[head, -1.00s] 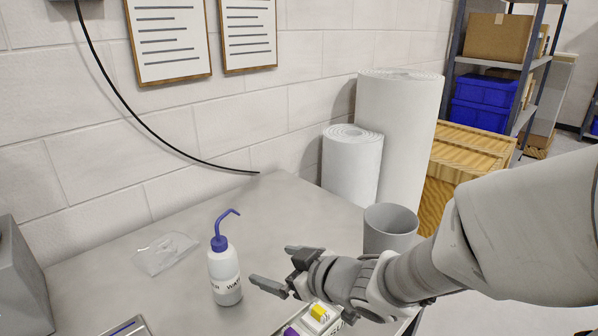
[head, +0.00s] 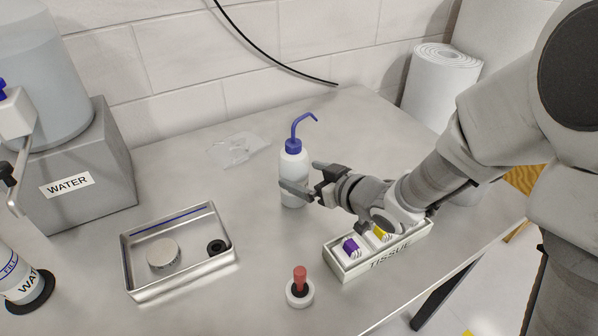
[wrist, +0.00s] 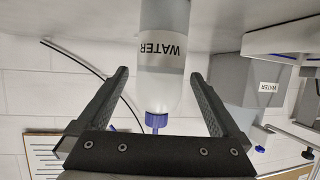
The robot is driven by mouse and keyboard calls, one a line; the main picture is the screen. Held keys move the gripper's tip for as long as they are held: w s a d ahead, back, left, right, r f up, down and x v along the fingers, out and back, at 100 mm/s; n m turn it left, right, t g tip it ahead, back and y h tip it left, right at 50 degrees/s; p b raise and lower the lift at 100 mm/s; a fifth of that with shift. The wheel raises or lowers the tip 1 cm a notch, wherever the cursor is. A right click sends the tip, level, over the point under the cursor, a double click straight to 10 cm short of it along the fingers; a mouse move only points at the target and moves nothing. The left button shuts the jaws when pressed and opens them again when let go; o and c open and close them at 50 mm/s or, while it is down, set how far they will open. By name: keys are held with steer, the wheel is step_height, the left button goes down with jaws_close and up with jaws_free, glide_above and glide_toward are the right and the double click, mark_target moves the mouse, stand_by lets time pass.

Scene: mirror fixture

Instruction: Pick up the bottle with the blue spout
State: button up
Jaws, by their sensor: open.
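The bottle with the blue spout (head: 294,166) is white and stands upright on the grey bench. Its bent blue spout points up and to the right in the head view. In the wrist view the bottle (wrist: 163,72) appears upside down, with its WATER label facing the camera, between the two black fingers. My gripper (head: 303,181) is open, with its fingers on either side of the bottle's body. The wrist view shows a gap between each finger and the bottle (wrist: 160,95). The gripper hides part of the bottle's right and lower side in the head view.
A TISSUE box (head: 352,264) lies under my wrist. A metal tray (head: 182,283) holds a round disc and a black ring. A red-topped stamp-like item (head: 299,287) stands in front. A grey WATER block (head: 90,170) stands left.

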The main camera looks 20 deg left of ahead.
steer(key=x, duration=0.7)
steer(key=shift+a+b, duration=0.2)
steer(key=shift+b, duration=0.15)
steer(key=shift+c, duration=0.3)
steer(key=shift+r, duration=0.1)
steer(key=c, duration=0.6)
